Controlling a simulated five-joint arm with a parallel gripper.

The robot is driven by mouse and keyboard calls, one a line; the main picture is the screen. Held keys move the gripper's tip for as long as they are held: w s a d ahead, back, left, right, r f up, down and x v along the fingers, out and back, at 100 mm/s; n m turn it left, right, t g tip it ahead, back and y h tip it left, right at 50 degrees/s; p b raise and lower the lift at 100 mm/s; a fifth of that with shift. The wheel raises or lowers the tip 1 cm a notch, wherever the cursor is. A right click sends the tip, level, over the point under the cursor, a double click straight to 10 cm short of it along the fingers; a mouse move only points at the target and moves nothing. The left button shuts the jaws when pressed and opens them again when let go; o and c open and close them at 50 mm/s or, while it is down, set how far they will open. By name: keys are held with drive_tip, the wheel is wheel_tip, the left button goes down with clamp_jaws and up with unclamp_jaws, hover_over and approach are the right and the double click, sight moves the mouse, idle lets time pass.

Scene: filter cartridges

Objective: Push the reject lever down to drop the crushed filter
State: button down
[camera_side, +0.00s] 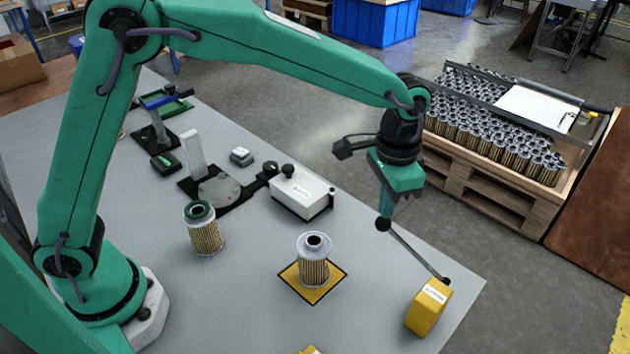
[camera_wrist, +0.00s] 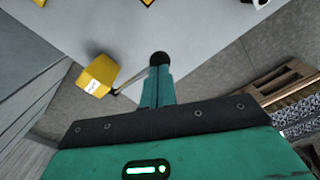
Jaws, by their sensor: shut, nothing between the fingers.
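The reject lever is a dark rod with a black ball knob (camera_side: 383,224), rising up and left from a yellow labelled box (camera_side: 428,307) near the table's right corner. In the wrist view the knob (camera_wrist: 159,58) is at the fingertips, and the yellow box (camera_wrist: 98,75) is to the left. My gripper (camera_side: 387,213) is shut and empty, pointing down, its tips at the knob; I cannot tell whether they touch it. A filter (camera_side: 314,262) stands upright on a yellow square mat (camera_side: 309,298). I cannot make out any crushing on it.
A green-topped filter (camera_side: 204,230) stands to the left. A white box with a black knob (camera_side: 301,193) sits behind the mat. A wooden pallet (camera_side: 490,187) with many filters and a clipboard (camera_side: 537,107) stands beyond the table. The table between mat and yellow box is clear.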

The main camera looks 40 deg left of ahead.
sight(382, 222)
drive_tip(key=shift+f, duration=2.9)
drive_tip(key=shift+a+f, duration=0.2)
drive_tip(key=shift+f, duration=0.4)
drive_tip(key=shift+a+f, duration=0.15)
drive_tip(key=shift+f, duration=0.4)
idle(0.4)
drive_tip(key=shift+r, duration=5.4)
drive_tip(key=shift+r, duration=0.1)
